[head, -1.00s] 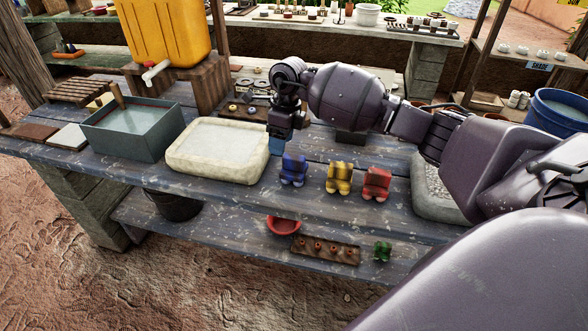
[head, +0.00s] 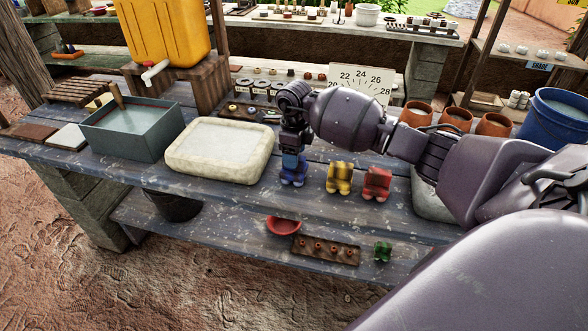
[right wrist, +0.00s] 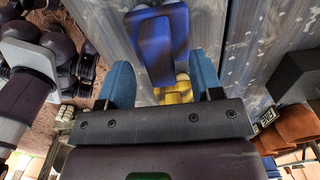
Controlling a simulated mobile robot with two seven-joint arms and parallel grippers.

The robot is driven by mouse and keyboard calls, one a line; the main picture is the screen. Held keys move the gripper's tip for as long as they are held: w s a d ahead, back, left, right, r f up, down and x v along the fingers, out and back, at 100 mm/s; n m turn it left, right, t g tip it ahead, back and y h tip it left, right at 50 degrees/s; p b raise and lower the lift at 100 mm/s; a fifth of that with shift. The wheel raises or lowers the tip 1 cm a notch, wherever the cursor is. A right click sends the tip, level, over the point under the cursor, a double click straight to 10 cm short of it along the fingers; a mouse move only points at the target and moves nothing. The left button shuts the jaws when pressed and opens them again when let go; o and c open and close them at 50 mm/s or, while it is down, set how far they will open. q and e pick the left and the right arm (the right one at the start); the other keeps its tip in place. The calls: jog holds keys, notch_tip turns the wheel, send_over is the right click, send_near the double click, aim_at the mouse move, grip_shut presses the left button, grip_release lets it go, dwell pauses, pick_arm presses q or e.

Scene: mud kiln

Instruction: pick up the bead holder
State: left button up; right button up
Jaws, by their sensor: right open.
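A small blocky blue piece (head: 293,174) stands on the upper blue-grey table, left of a similar yellow piece (head: 340,178) and red piece (head: 376,184). I cannot tell for sure which thing is the bead holder. My right gripper (head: 291,156) points down right at the top of the blue piece. In the right wrist view its blue fingers (right wrist: 160,74) are apart, with the blue piece (right wrist: 160,42) at and beyond their gap. I cannot tell whether the fingers touch the blue piece. My left gripper is not in view.
A stone basin (head: 220,150) stands close left of the gripper, with a grey water box (head: 132,130) beyond. The lower shelf holds a red bowl (head: 283,226), a brown pegged board (head: 325,250) and a green piece (head: 382,251). A numbered dial (head: 362,82) stands behind my arm.

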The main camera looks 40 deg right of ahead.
notch_tip(320, 180, down, 2)
jog(key=c, duration=1.1)
grip_shut()
jog(key=shift+r, duration=0.1)
notch_tip(320, 180, up, 20)
jog(key=p, duration=0.1)
